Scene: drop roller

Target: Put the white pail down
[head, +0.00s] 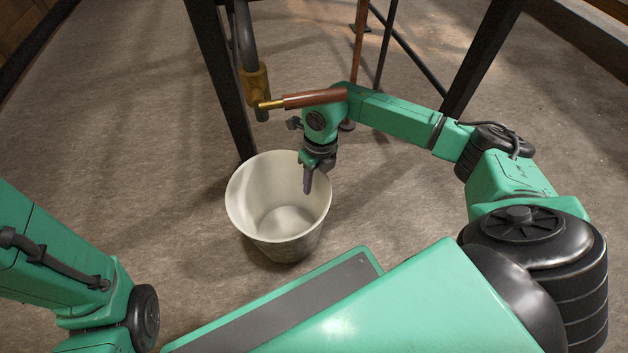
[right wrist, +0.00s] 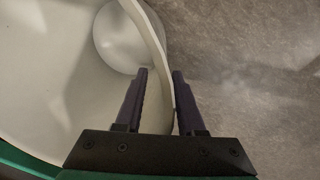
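The white pail (head: 250,206) stands upright with its open top facing up, in the middle of the head view. I cannot tell whether its base touches the floor. My right gripper (head: 308,186) is at the pail's right rim, pointing down. In the right wrist view the pail's rim (right wrist: 156,58) passes between the two fingers of my right gripper (right wrist: 160,80), which are close on either side of it. The pail's inside looks empty. My left arm shows at the left edge of the head view, but its gripper is out of view.
A dark metal frame leg (head: 226,90) stands just behind the pail. A hanging pipe with a brass fitting (head: 255,86) and a brown-handled tool (head: 305,99) are above and behind the pail. Open floor (head: 150,170) lies to the pail's left.

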